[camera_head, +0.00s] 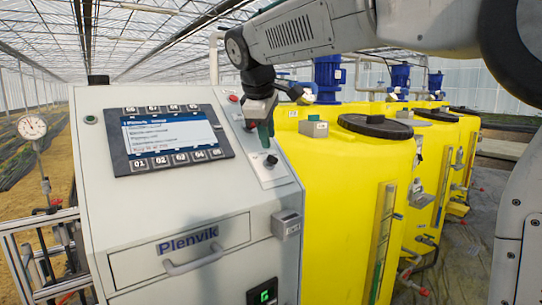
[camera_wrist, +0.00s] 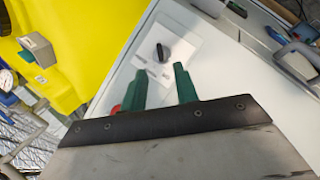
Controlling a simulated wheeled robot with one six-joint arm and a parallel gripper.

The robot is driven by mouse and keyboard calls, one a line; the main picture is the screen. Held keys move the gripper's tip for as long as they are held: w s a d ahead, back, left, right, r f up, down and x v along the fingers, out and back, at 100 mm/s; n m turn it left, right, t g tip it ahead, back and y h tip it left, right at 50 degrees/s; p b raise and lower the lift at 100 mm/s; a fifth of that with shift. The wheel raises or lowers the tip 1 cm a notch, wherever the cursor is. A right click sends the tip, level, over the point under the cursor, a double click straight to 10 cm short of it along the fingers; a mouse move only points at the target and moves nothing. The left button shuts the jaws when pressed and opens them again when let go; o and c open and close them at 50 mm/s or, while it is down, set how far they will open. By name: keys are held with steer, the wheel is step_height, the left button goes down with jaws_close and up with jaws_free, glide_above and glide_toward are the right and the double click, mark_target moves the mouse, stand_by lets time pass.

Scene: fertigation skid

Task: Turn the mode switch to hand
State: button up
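The mode switch appears to be the black rotary knob (camera_head: 271,160) on a light plate at the right of the sloped grey panel. In the wrist view this knob (camera_wrist: 162,51) stands just beyond my fingertips, with small markings beside it that I cannot read. Its set position cannot be told. My gripper (camera_head: 264,138) hangs over the upper part of the plate, above the knob in the picture. In the wrist view my gripper (camera_wrist: 159,72) has two green fingers spread apart, with nothing between them. The fingers appear clear of the knob.
A screen with buttons (camera_head: 170,140) fills the panel's left. A red button (camera_head: 233,98) sits at the plate's top. Below are a drawer handle (camera_head: 193,260) and a small grey box (camera_head: 287,224). Yellow tanks (camera_head: 345,170) stand close at the right.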

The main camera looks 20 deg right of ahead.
mark_target(272, 156)
steer(key=x, duration=0.7)
jaws_close()
